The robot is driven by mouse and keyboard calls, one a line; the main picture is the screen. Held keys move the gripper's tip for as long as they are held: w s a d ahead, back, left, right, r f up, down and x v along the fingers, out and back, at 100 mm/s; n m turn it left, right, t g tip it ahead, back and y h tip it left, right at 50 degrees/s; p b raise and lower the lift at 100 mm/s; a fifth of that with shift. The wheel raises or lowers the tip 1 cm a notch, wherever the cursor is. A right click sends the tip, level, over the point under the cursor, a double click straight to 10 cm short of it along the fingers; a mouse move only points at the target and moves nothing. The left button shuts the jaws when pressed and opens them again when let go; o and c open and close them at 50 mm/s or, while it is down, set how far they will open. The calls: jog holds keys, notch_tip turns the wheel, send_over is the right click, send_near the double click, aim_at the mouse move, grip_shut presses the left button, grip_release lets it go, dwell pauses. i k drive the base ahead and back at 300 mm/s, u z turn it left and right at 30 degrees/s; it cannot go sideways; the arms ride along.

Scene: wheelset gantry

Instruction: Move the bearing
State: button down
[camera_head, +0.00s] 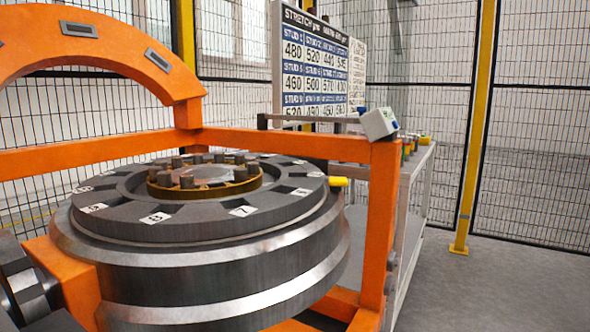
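A large dark grey round assembly (200,268) with bright metal bands lies flat inside an orange frame. Its top carries a slotted ring (205,222) with small numbered white labels. At its centre sits a brass-coloured ring (212,192) with several upright dark studs around a grey middle. I cannot tell for sure which of these parts is the bearing. My gripper is not in view, and nothing is seen touching the assembly from above.
The orange frame (385,225) has a curved arch (105,50) at the upper left and a post at right. A small white box (379,123) sits at the post's top. Behind are a bench (420,160), a number board (315,65) and mesh fencing. Grey floor (500,290) is clear at right.

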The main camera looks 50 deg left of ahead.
aim_at(198, 179)
jog(key=z, duration=0.65)
jog(key=i, duration=0.5)
jog(key=u, duration=1.5)
